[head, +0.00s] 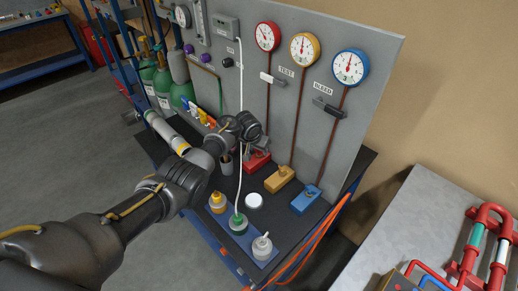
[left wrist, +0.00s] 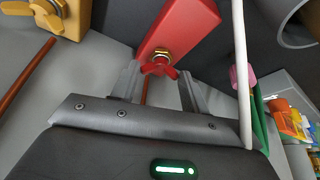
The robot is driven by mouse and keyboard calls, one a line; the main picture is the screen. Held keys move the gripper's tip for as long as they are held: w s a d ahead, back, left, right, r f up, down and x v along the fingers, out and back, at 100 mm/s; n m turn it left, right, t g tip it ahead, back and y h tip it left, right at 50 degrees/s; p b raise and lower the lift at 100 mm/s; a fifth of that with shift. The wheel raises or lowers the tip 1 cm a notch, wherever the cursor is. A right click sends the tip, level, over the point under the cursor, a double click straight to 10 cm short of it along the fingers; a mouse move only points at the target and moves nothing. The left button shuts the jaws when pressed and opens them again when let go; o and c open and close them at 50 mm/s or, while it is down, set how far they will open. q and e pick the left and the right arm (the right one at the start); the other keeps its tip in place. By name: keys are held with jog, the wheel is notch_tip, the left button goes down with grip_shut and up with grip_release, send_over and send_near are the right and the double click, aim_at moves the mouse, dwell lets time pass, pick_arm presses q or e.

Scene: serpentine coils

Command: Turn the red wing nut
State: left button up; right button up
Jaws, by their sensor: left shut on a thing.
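The red wing nut (left wrist: 158,69) sits on a brass stud at the end face of the red block (left wrist: 182,26). In the head view the red block (head: 257,162) stands on the dark bench against the grey panel, and my gripper and wrist largely hide the nut. My left gripper (left wrist: 161,76) is around the wing nut, with one finger on each side of its wings, and is shut on it. The left gripper's wrist also shows in the head view (head: 246,128), just above the red block. My right gripper is not in view.
A yellow block (head: 279,179) and a blue block (head: 306,199) stand to the right of the red one. A white hose (head: 240,90) hangs close beside my gripper. Bottles, including a green-topped one (head: 238,222), stand at the front. Gauges and pipes line the panel (head: 385,65).

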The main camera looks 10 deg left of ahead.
pick_arm(q)
jog(key=shift+w+a+m+h, duration=0.1)
jog(key=shift+m+h, duration=0.3)
jog(key=shift+m, duration=0.6)
jog(key=shift+r, duration=0.1)
jog(key=o, duration=1)
